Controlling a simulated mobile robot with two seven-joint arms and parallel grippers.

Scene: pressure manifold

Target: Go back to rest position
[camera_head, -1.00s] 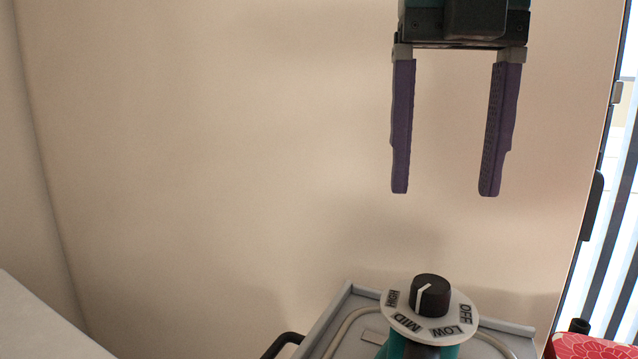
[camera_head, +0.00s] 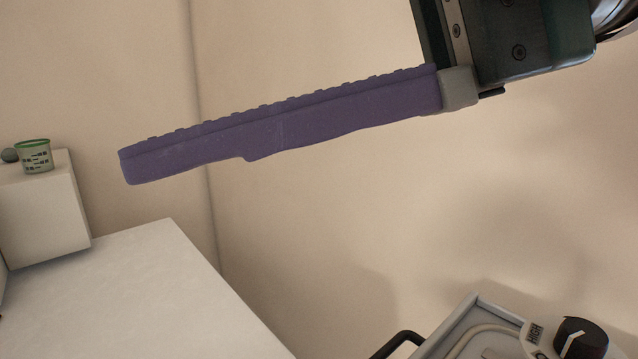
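My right gripper (camera_head: 280,122) comes in from the upper right, large and close to the camera. One long purple finger shows, pointing left, with its ridged side up. Nothing lies against that ridged side, and the other finger is out of the frame above. The gripper is well above and left of the black knob (camera_head: 583,338), apart from it. The knob is partly cut off at the lower right, on a pale dial with a HIGH label. My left gripper is not in view.
A grey tray (camera_head: 468,312) with a cable and a black handle (camera_head: 398,343) is at the bottom right. A white counter (camera_head: 140,290) is at lower left. A white block (camera_head: 45,220) there carries a green-rimmed cup (camera_head: 34,157). The wall behind is bare.

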